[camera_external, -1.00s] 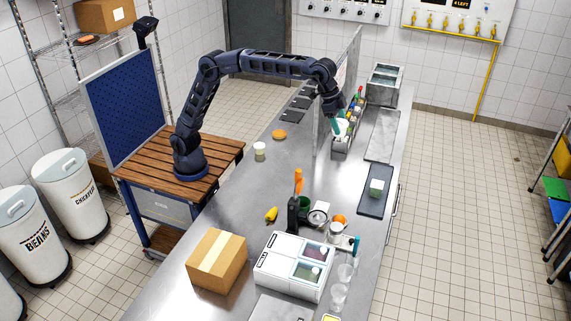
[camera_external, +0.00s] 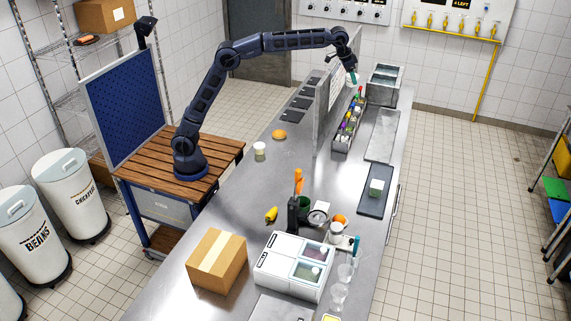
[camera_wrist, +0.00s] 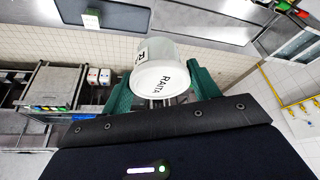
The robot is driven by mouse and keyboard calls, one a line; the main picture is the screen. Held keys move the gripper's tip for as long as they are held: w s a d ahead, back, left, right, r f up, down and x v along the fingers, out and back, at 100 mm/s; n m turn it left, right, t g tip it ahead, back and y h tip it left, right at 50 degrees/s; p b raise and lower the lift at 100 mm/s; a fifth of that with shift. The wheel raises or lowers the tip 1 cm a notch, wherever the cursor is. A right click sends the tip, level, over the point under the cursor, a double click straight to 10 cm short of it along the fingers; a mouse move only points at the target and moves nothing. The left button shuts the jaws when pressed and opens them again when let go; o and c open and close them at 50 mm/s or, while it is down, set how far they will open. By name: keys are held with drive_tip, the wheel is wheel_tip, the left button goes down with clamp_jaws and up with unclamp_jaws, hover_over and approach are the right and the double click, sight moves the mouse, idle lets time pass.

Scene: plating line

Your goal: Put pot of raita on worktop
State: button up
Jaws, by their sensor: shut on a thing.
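In the external view my gripper (camera_external: 352,78) is raised above the far end of the worktop, beside the upright panel and over the far end of the bottle rack. The pot (camera_external: 352,79) shows there only as a small pale shape, partly hidden by the gripper. The worktop (camera_external: 235,205) is a long steel counter.
An upright panel (camera_external: 329,105) stands on the worktop beside a rack (camera_external: 343,140) of bottles. A steel bin (camera_external: 384,80) stands at the far end. A white jar (camera_external: 259,149) and an orange bun (camera_external: 279,134) sit left of the panel. Bare steel lies around them.

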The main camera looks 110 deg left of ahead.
drive_tip(key=s+a+n+y, duration=0.1)
drive_tip(key=s+a+n, duration=0.1)
drive_tip(key=s+a, duration=0.85)
drive_tip(key=s+a+n+g, duration=0.15)
drive_tip(key=s+a, duration=0.55)
drive_tip(key=a, duration=0.7)
drive_tip(key=s+a+n+y, duration=0.1)
drive_tip(key=s+a+n, duration=0.2)
drive_tip(key=s+a, duration=0.75)
drive_tip(key=shift+m, duration=0.25)
drive_tip(key=f, duration=1.5)
drive_tip(key=w+f, duration=0.1)
drive_tip(key=f, duration=1.4)
drive_tip(key=a+f, duration=0.1)
drive_tip(key=f, duration=1.4)
drive_tip(key=shift+w+f, duration=0.35)
drive_tip(key=shift+f, duration=0.05)
drive_tip(key=shift+f, duration=0.1)
drive_tip(key=o, duration=1)
drive_tip(key=shift+c, duration=0.2)
drive_tip(key=shift+o, duration=0.2)
drive_tip(key=shift+r, duration=0.3)
drive_tip(key=v, duration=1.1)
drive_tip(key=shift+r, duration=0.3)
